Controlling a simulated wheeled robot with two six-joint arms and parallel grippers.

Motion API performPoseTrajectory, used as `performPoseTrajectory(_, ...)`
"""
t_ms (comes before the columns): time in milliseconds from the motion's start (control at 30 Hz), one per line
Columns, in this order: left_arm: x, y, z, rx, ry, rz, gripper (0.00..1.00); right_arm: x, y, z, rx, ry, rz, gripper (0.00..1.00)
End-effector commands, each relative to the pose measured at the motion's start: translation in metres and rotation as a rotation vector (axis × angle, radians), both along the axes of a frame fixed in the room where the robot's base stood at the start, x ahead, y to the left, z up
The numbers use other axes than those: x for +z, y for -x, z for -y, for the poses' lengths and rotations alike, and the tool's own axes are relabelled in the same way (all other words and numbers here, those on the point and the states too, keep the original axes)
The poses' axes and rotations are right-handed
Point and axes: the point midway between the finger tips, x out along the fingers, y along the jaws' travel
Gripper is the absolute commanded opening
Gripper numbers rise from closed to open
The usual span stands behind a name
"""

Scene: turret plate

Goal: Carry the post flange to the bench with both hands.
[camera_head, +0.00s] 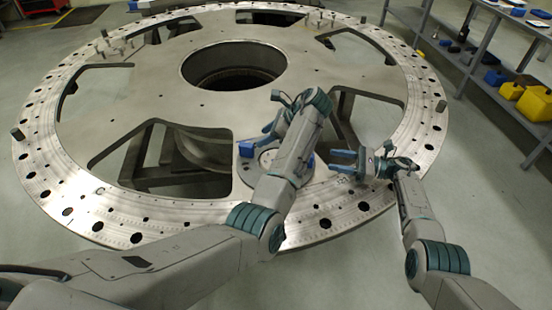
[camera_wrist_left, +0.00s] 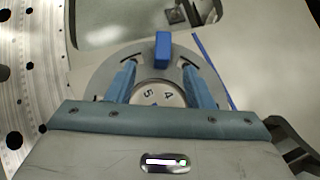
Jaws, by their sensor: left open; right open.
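The post flange (camera_head: 243,172) is a grey round plate lying on the near part of the large turret plate (camera_head: 150,212), partly hidden by my left arm. A blue block (camera_head: 246,147) shows at its left and a blue part (camera_head: 308,162) at its right. My left gripper (camera_head: 276,126) is open above it. In the left wrist view, the open left fingers (camera_wrist_left: 158,66) straddle the flange (camera_wrist_left: 140,55), with its numbered centre disc (camera_wrist_left: 160,93) and blue block (camera_wrist_left: 163,50) between them. My right gripper (camera_head: 342,161) is open and empty over the plate's rim, right of the flange.
A grey bench with shelves (camera_head: 496,88) stands at the right, with yellow bins (camera_head: 534,101) and blue bins (camera_head: 494,77). Short posts (camera_head: 441,106) stand on the turret plate's rim. The plate has large openings. Floor is clear between plate and bench.

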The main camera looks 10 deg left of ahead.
Motion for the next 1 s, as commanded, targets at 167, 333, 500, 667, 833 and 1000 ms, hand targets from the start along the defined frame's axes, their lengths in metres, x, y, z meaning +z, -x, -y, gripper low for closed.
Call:
performPoseTrajectory(167,-0.010,0.000,-0.009,0.001,-0.001,-0.002,0.47,0.000,0.000,-0.013,0.002,-0.002,0.000,0.47)
performPoseTrajectory(333,-0.029,0.000,-0.030,0.001,-0.002,-0.001,0.47,0.000,0.000,-0.042,0.003,-0.002,-0.001,0.47)
performPoseTrajectory(500,-0.051,0.000,-0.052,0.001,-0.002,-0.003,0.47,0.001,0.000,-0.073,0.002,-0.002,-0.001,0.47)
performPoseTrajectory(667,-0.067,0.000,-0.067,0.001,-0.001,-0.001,0.47,0.000,0.000,-0.094,0.001,-0.001,-0.001,0.47)
performPoseTrajectory(833,-0.075,0.000,-0.075,0.000,0.000,0.000,0.47,0.000,0.000,-0.106,0.000,0.000,0.000,0.47)
performPoseTrajectory(1000,-0.077,0.000,-0.077,0.000,0.000,0.000,0.47,0.000,0.000,-0.108,0.000,0.000,0.001,0.47)
